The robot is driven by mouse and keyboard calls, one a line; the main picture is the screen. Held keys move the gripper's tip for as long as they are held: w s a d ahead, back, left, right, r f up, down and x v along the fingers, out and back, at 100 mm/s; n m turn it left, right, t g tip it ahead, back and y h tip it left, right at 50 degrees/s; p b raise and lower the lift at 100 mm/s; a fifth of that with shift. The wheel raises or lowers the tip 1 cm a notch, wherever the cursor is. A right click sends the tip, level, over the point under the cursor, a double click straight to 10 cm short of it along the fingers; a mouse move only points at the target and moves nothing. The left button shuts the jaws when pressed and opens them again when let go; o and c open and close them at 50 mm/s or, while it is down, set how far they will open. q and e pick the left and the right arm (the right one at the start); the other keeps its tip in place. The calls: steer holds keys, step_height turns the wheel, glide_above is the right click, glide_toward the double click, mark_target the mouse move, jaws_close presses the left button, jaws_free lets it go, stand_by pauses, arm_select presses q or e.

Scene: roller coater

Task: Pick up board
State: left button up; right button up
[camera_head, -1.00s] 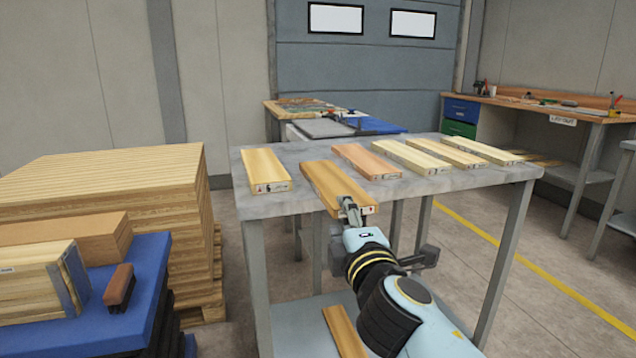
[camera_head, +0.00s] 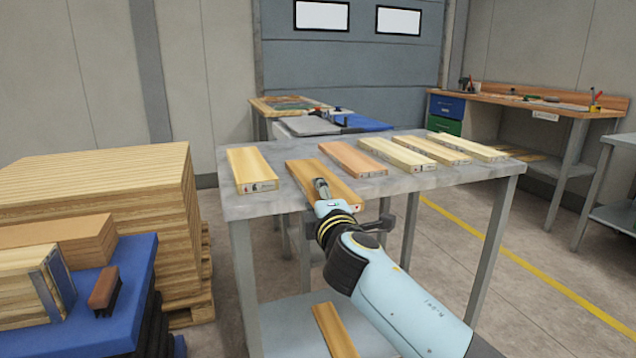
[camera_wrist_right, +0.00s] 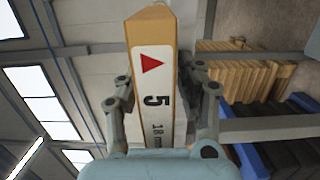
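Several boards lie side by side on the grey table. The second board from the left (camera_head: 345,186) lies lengthwise with its near end at the front edge. My right gripper (camera_head: 321,187) is at that near end, with part of it in front of the board's top. In the right wrist view, the board's white end label (camera_wrist_right: 155,90) with a red triangle and "5" is between the two fingers of my right gripper (camera_wrist_right: 157,72). The fingers are close to both faces; whether they press on it I cannot tell. My left gripper is not in view.
The leftmost board (camera_head: 252,170) and a reddish board (camera_head: 352,158) lie on either side. Another board (camera_head: 335,330) is on the lower shelf. A wood stack (camera_head: 100,190) and a blue platform (camera_head: 110,300) stand left of the table (camera_head: 245,205).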

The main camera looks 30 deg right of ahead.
jaws_close()
